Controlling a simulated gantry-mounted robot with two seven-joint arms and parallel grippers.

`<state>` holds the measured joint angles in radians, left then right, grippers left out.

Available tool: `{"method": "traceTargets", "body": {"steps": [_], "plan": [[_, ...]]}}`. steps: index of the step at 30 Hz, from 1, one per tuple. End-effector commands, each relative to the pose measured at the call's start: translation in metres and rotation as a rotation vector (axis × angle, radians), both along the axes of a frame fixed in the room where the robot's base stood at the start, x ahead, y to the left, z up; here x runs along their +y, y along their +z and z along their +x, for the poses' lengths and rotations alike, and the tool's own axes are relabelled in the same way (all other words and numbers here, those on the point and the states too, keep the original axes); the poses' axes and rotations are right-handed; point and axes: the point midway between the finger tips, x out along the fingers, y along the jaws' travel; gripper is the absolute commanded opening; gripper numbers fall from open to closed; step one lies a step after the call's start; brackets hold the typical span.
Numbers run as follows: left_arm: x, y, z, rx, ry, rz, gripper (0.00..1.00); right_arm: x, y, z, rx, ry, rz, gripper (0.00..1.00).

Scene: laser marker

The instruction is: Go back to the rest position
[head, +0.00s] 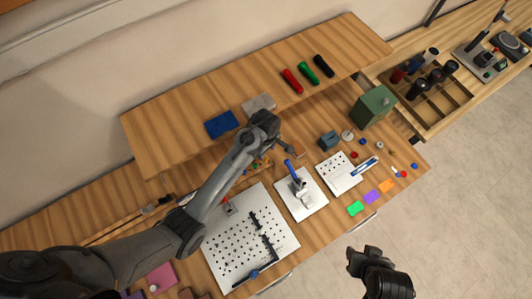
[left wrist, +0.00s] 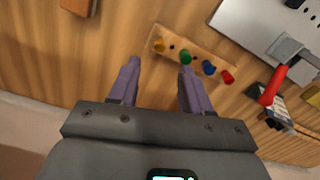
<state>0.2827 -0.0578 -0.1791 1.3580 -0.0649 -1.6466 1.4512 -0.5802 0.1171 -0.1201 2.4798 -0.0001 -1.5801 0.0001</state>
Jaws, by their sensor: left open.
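My left arm reaches across the work table in the head view. Its gripper (head: 284,146) is over the table near the front edge of the raised shelf. In the left wrist view my left gripper (left wrist: 160,68) has its two purple fingers apart, with only bare wood visible between them. My right gripper (head: 362,260) is at the lower right of the head view, over the floor in front of the table. Its finger gap is too small to read.
A wooden strip with coloured pegs (left wrist: 195,58) lies just beyond the left fingertips. A perforated plate (head: 222,248), a white plate with a blue-topped device (head: 313,203) and a green box (head: 372,107) stand on the table. The shelf (head: 180,107) holds coloured blocks and cylinders.

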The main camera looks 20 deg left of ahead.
Motion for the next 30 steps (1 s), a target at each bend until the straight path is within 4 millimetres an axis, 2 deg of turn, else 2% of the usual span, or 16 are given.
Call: {"method": "traceTargets", "body": {"steps": [3,7,16,20,23,26,30], "plan": [[0.0,0.013,0.0,-0.002,-0.001,-0.001,0.48,-0.001,-0.001,0.0,0.0,0.003,-0.004,0.43],[0.0,0.02,0.0,0.0,0.0,0.0,0.48,-0.002,-0.001,0.0,0.0,0.005,-0.008,0.43],[0.0,0.022,0.0,-0.001,-0.003,0.0,0.48,-0.002,-0.001,0.0,0.0,0.005,-0.007,0.43],[0.003,0.02,-0.007,-0.008,-0.035,-0.002,0.48,-0.001,-0.001,0.0,0.0,0.004,-0.005,0.43],[0.008,0.017,-0.02,-0.023,-0.104,-0.005,0.48,-0.001,-0.001,0.0,0.0,0.002,-0.004,0.43],[0.018,0.015,-0.043,-0.051,-0.225,-0.004,0.48,0.0,-0.001,0.0,0.0,0.001,-0.001,0.43],[0.037,0.022,-0.096,-0.116,-0.508,0.017,0.48,0.0,-0.001,0.0,-0.001,-0.001,0.001,0.43]]}}
